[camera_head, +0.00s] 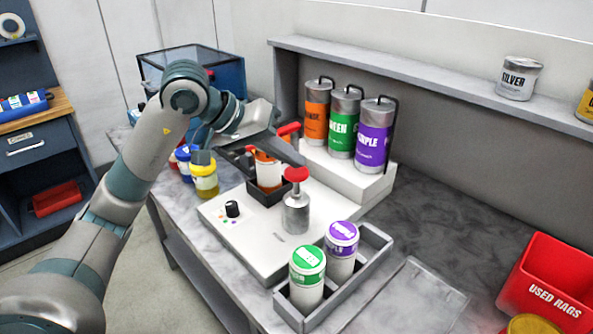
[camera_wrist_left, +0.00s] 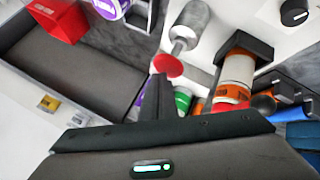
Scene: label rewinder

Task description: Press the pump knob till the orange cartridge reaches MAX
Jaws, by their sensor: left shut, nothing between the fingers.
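The pump has a round red knob (camera_head: 296,174) on a silver cylinder (camera_head: 296,213), on the white machine base; the knob also shows in the wrist view (camera_wrist_left: 169,66). My left gripper (camera_head: 302,162) is shut and empty, its fingertips right by the knob's top. In the wrist view the dark fingertips (camera_wrist_left: 160,73) overlap the knob's edge; I cannot tell whether they touch. The white-and-orange cartridge (camera_head: 268,170) stands in a black holder behind the pump, partly hidden by my gripper; it shows again in the wrist view (camera_wrist_left: 236,72). Its MAX mark is not readable. My right gripper is not in view.
Orange (camera_head: 317,112), green (camera_head: 344,124) and purple (camera_head: 374,135) canisters stand behind the pump. A grey tray (camera_head: 381,257) with green-lidded and purple-lidded jars is in front. A black dial (camera_head: 232,209) sits left. A red rag bin (camera_head: 552,268) is far right.

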